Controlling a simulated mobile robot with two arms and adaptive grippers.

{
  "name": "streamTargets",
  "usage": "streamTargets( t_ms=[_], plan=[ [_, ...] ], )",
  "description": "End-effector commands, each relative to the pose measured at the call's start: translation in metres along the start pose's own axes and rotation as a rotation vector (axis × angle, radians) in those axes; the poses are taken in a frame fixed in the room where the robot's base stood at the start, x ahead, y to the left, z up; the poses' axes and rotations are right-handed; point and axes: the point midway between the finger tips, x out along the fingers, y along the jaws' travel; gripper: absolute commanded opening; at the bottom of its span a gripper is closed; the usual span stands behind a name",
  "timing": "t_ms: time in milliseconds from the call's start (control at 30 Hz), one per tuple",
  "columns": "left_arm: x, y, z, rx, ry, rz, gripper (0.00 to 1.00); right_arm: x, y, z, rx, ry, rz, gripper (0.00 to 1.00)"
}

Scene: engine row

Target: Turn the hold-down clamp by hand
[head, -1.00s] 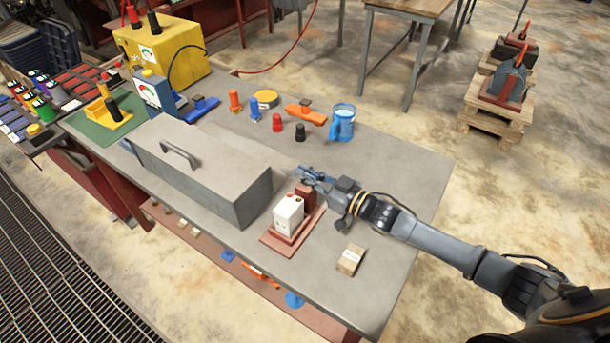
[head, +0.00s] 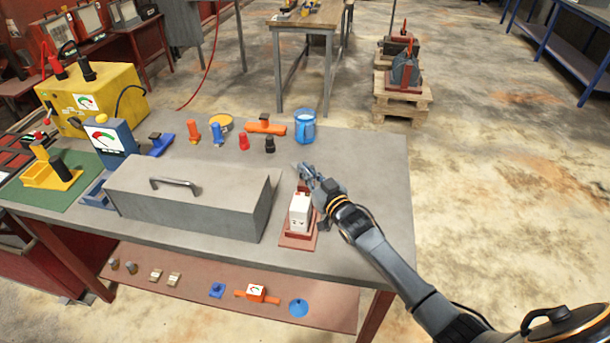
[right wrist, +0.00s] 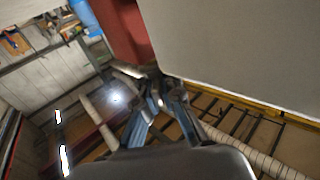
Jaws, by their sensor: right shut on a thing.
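A small white battery (head: 300,212) with coloured terminals stands on a red-brown tray (head: 296,242) at the table's front right. A red-brown block shows behind the battery; it also shows in the right wrist view (right wrist: 128,35), beside a large pale face. My right gripper (head: 308,174) is at the battery's far side by this block. In the right wrist view its fingers (right wrist: 158,95) are closed together on the hold-down clamp, whose shape is mostly hidden by the fingers. My left gripper is in neither current view.
A long grey toolbox (head: 190,208) with a handle lies left of the battery. Orange, blue, red and black small items and a blue mug (head: 305,128) stand behind. A yellow charger (head: 95,100) is at the far left. The table's back right is clear.

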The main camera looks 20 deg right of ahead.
Motion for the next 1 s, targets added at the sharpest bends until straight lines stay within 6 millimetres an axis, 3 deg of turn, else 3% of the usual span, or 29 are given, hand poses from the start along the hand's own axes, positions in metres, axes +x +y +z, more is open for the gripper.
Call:
streamTargets(
  t_ms=[200,867,1000],
  plan=[
    [-0.004,0.023,-0.002,0.001,0.003,0.027,0.00,0.002,0.000,-0.003,0.006,0.007,0.083,0.00],
    [-0.005,0.009,0.001,-0.002,-0.001,0.011,0.00,0.002,0.002,-0.005,0.000,0.012,0.131,0.00],
    [-0.005,0.009,0.001,-0.002,-0.002,0.011,0.00,0.002,0.002,-0.005,0.000,0.011,0.131,0.28]
  ],
)
